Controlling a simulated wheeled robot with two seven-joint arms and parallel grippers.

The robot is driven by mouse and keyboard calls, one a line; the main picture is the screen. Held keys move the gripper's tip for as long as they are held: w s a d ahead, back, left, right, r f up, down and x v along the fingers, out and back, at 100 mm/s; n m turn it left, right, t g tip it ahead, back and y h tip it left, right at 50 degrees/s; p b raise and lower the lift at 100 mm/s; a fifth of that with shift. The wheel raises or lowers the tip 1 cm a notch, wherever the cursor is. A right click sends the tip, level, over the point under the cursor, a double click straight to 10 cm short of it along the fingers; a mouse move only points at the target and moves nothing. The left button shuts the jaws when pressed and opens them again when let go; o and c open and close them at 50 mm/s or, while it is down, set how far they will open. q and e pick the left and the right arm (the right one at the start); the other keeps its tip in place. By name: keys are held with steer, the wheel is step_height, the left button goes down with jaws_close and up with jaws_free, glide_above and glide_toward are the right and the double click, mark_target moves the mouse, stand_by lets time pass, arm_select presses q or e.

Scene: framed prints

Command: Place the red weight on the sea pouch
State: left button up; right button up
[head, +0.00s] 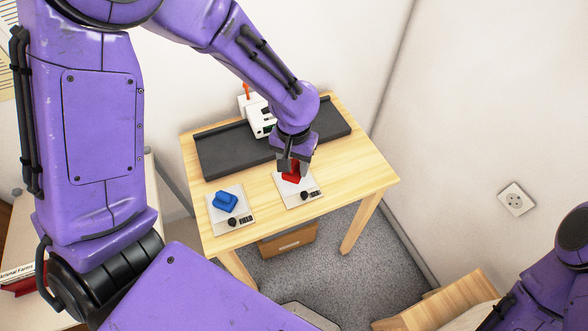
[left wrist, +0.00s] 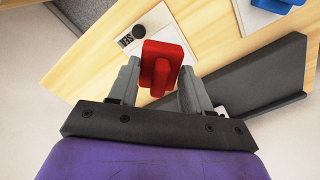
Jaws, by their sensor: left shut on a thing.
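The red weight (head: 291,178) is a block with a raised grip, which shows clearly in the left wrist view (left wrist: 160,62). My left gripper (head: 293,166) is shut on it, one finger on each side. The weight is over the back part of the right-hand white flat pouch (head: 290,198), which has a dark round knob and a label that reads like SEA in the left wrist view (left wrist: 163,17). I cannot tell whether the weight touches the pouch. My right gripper is not in view.
A second white pouch (head: 219,221) to the left carries a blue weight (head: 226,202). Behind them a dark grey tray (head: 225,155) lies along the back of the wooden table (head: 350,172), with a white device (head: 258,117) by it. The table's right end is clear.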

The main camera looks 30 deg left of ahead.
mark_target(294, 163)
arm_select(q)
steer(key=w+f, duration=0.1)
steer(key=w+a+f, duration=0.1)
steer(key=f, duration=0.1)
steer(key=w+f, duration=0.1)
steer(key=f, duration=0.1)
steer(key=shift+w+a+f, duration=0.1)
steer(key=shift+w+a, duration=0.15)
steer(key=shift+a, duration=0.1)
steer(key=shift+f+p, duration=0.4)
steer(key=shift+f, duration=1.05)
steer(key=o, duration=1.4)
steer(key=shift+f, duration=0.15)
step_height(294, 163, up, 12)
steer(key=shift+r, duration=0.2)
